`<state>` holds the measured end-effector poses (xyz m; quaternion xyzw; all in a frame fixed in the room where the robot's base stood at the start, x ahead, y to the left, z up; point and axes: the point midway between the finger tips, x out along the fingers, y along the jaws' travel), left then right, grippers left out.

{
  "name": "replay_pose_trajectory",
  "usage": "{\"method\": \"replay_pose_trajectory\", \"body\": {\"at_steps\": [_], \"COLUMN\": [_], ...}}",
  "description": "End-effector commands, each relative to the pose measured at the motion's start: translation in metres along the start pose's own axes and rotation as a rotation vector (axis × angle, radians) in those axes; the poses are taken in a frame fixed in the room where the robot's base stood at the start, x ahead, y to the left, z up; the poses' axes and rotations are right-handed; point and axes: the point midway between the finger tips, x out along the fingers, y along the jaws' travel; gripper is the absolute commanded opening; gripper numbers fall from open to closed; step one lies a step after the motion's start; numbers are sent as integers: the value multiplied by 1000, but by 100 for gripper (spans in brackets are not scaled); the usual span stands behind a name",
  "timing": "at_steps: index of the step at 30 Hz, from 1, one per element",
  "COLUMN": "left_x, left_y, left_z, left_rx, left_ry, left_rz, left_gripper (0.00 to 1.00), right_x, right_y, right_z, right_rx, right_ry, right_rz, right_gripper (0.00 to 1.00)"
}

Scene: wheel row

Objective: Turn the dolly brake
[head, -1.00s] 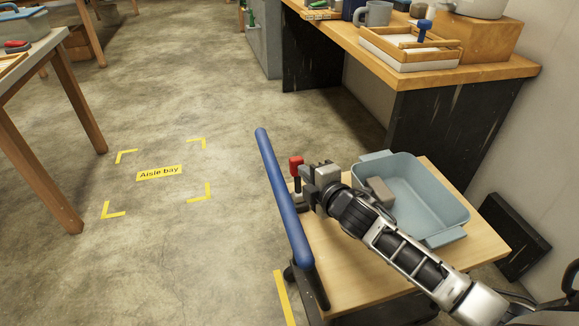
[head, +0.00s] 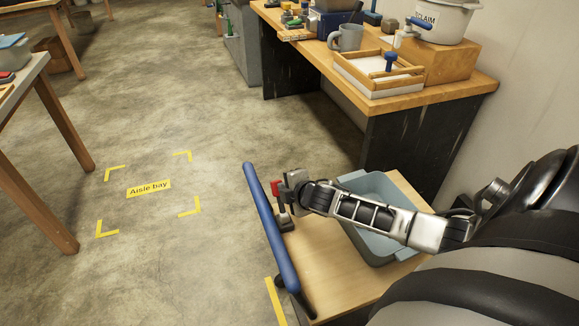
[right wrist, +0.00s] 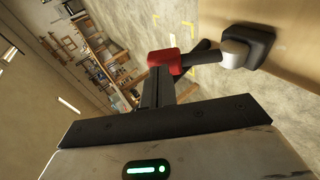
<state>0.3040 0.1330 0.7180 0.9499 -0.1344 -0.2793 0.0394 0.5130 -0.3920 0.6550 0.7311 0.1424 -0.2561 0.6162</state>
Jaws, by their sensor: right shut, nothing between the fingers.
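The dolly (head: 320,275) is a wooden deck with a blue push handle (head: 270,225) along its left edge. The brake lever (head: 275,187) has a red grip on a dark stem, rising from a dark base by the handle. In the right wrist view the red grip (right wrist: 177,60) is just past my fingertips, with the dark base (right wrist: 250,45) to its right. My right gripper (head: 285,186) is shut and empty, right beside the red grip; whether they touch I cannot tell. It partly hides the stem. My left gripper is not in view.
A blue-grey bin (head: 375,250) stands on the dolly under my right forearm. A workbench (head: 440,105) with a mug, tray and pot is behind. A yellow-marked floor bay labelled "Aisle bay" (head: 149,189) lies clear at left. A table (head: 45,150) stands at far left.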

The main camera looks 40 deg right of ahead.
Motion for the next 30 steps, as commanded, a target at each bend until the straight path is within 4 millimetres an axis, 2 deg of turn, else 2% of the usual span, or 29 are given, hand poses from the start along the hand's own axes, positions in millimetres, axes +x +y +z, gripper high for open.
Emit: {"method": "replay_pose_trajectory", "body": {"at_steps": [20, 26, 28, 30], "left_x": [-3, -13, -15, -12], "left_y": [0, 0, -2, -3], "left_z": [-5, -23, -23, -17], "left_rx": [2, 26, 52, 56], "left_ry": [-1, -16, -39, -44], "left_rz": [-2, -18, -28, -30], "left_gripper": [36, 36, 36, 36], "right_x": [-2, -24, -36, -51], "right_y": [4, 16, 21, 16], "right_z": [-1, -10, -14, -12], "right_rx": [0, -6, -8, -13], "right_ry": [1, 11, 16, 17], "right_rz": [3, -1, -2, -1], "right_gripper": [0, 0, 0, 0]}}
